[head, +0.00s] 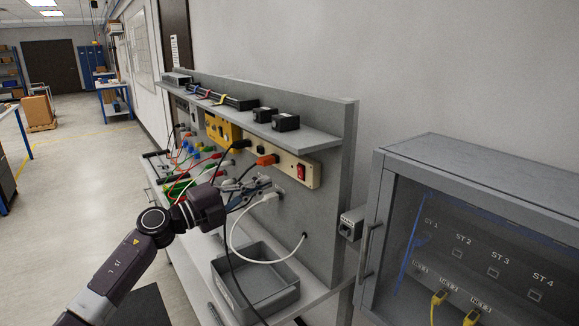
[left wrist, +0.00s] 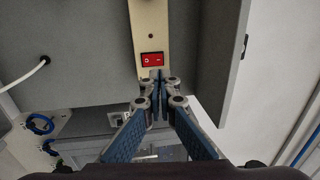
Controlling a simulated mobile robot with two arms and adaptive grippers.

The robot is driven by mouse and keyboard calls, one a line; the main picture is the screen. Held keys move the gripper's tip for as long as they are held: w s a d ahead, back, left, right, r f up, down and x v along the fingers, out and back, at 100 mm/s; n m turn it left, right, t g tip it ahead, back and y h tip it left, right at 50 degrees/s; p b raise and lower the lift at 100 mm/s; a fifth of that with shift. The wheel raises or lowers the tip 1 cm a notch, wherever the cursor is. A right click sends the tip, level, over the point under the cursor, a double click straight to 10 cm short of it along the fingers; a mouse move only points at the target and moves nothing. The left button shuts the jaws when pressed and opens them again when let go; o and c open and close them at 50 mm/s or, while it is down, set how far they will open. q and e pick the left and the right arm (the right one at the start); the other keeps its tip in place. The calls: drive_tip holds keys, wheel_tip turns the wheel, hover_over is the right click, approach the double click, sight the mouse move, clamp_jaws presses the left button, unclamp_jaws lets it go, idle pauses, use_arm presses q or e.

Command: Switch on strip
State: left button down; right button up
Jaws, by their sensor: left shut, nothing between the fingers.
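The beige power strip (head: 312,180) is mounted on the grey upright panel of the bench. It carries a red rocker switch (head: 300,172) at its right end and an orange plug (head: 266,160) further left. In the left wrist view the strip (left wrist: 149,18) runs up from the red switch (left wrist: 152,59), which has white marks on it. My left gripper (head: 268,183) is shut and empty, in front of the panel. In the left wrist view its closed fingertips (left wrist: 158,77) appear just below the switch. I cannot tell whether they touch it. My right gripper is not in view.
A grey tray (head: 287,298) sits on the bench below the strip. A white cable (head: 262,261) and a black cable hang near my left gripper. A shelf (head: 310,138) with black boxes juts out above the strip. A glass-fronted cabinet (head: 470,160) stands at the right.

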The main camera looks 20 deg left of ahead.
sight(299, 168)
use_arm(q)
drive_tip(key=p+x, duration=0.2)
drive_tip(key=x, duration=0.5)
drive_tip(key=shift+r, duration=0.2)
drive_tip(key=shift+w+d+p, duration=0.4)
drive_tip(key=shift+w+p, duration=0.1)
drive_tip(key=shift+w+d+f, duration=0.1)
drive_tip(key=shift+w+d, duration=0.05)
drive_tip(key=shift+w, duration=0.05)
